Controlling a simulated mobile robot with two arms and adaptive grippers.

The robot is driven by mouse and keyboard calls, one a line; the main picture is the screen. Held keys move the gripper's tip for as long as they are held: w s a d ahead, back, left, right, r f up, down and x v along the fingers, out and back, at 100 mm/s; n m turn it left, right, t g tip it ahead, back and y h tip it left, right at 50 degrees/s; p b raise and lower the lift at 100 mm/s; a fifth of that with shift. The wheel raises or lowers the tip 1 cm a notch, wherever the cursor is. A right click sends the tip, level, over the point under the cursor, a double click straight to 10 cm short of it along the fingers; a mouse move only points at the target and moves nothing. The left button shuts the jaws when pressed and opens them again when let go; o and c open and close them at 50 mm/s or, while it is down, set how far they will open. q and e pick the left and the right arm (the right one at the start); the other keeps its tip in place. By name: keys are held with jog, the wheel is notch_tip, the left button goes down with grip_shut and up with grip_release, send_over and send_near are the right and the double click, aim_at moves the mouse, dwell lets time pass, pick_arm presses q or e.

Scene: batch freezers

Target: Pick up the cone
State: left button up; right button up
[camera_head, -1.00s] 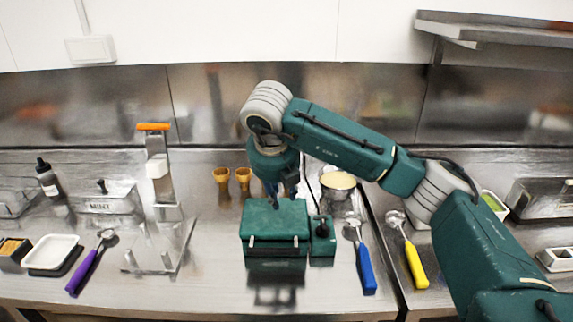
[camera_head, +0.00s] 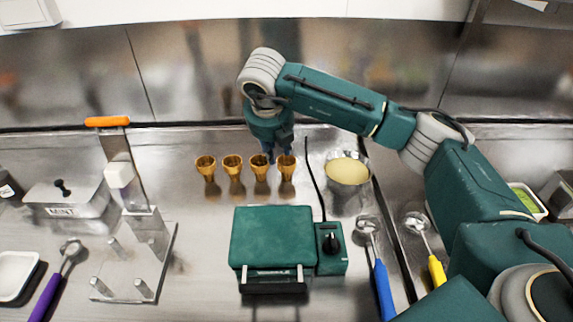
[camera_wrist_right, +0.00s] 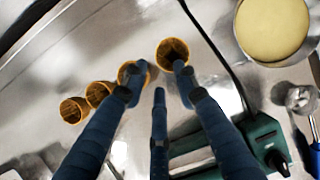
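Several golden-brown cones stand in a row on the steel counter behind a green press in the head view, from the left cone (camera_head: 206,166) to the rightmost cone (camera_head: 286,168). My right gripper (camera_head: 273,155) is at the right end of the row, just behind the two rightmost cones in the picture. In the right wrist view its blue fingers (camera_wrist_right: 160,78) are spread apart with nothing between them. The nearest cone (camera_wrist_right: 172,53) is by the right fingertip, and another cone (camera_wrist_right: 132,73) is partly hidden by the left finger. Whether they touch is unclear. My left gripper is out of view.
The green press (camera_head: 273,240) with a knob box stands in front of the cones. A tub of cream-coloured mix (camera_head: 347,172) is to their right. A metal stand (camera_head: 135,240) is on the left. Scoops with purple, blue and yellow handles lie around.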

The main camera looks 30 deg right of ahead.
aim_at(287, 170)
jog(key=p+x, duration=0.1)
jog(key=x, duration=0.2)
jog(key=p+x, duration=0.1)
jog(key=x, duration=0.1)
jog(key=shift+s+a+f+p, duration=0.1)
jog(key=shift+s+a+p, duration=0.1)
jog(key=shift+a+p, duration=0.2)
jog(key=shift+w+f, duration=0.15)
jog(key=shift+f, duration=0.2)
jog(key=shift+d+f, duration=0.1)
jog(key=shift+f, duration=0.05)
jog(key=shift+c, duration=0.2)
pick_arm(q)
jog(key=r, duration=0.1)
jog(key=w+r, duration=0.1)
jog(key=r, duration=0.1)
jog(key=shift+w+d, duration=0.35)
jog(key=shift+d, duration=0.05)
pick_arm(e)
grip_shut()
